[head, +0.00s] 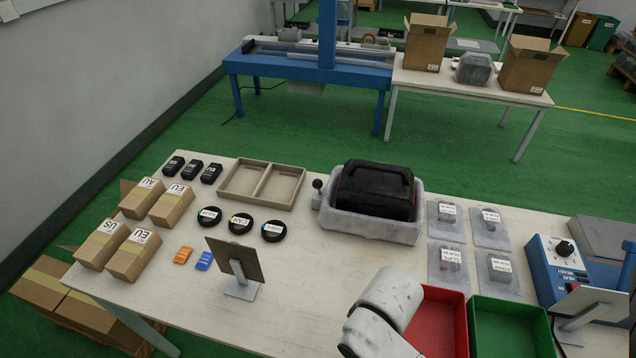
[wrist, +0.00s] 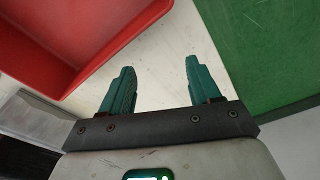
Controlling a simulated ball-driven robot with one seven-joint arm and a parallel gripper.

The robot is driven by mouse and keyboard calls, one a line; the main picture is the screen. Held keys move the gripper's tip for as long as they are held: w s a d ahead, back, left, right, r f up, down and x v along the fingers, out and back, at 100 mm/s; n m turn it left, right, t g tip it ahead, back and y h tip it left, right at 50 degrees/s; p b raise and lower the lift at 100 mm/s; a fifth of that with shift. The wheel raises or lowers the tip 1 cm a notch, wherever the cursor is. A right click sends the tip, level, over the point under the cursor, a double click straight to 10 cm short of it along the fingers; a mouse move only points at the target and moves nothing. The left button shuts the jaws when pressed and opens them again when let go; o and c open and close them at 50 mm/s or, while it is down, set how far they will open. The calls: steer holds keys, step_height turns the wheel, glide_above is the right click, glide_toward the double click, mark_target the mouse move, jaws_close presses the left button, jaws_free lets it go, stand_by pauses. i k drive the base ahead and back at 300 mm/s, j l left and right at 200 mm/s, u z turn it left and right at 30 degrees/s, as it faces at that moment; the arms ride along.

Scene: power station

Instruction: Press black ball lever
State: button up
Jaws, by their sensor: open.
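The black ball lever (head: 317,186) stands upright at the left end of a light grey tray-like fixture (head: 375,232) on the table. A black case-like power station (head: 376,190) with a handle sits in that fixture. In the wrist view my gripper (wrist: 160,80) is open and empty, its two teal fingers apart above the pale tabletop. In the head view my white arm reaches in at the bottom, right of centre, and the fingers are hidden. The lever is not in the wrist view.
A red bin (head: 440,318) and a green bin (head: 510,325) stand by my arm. Clear-wrapped parts (head: 446,222) lie right of the fixture. A tilted panel on a stand (head: 235,262), black discs (head: 240,223) and a divided tray (head: 262,185) lie left. The table's middle is clear.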

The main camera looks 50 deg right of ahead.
mark_target(317, 184)
steer(key=i+j+z, duration=0.1)
steer(key=j+z, duration=0.25)
steer(key=j, duration=0.35)
steer(key=j+z, duration=0.25)
steer(key=j, duration=0.4)
steer(key=j+z, duration=0.2)
steer(key=j, duration=0.4)
steer(key=k+j+z, duration=0.25)
steer(key=j, duration=0.35)
steer(key=i+l, duration=0.2)
steer(key=i, duration=0.3)
steer(key=l+z, duration=0.05)
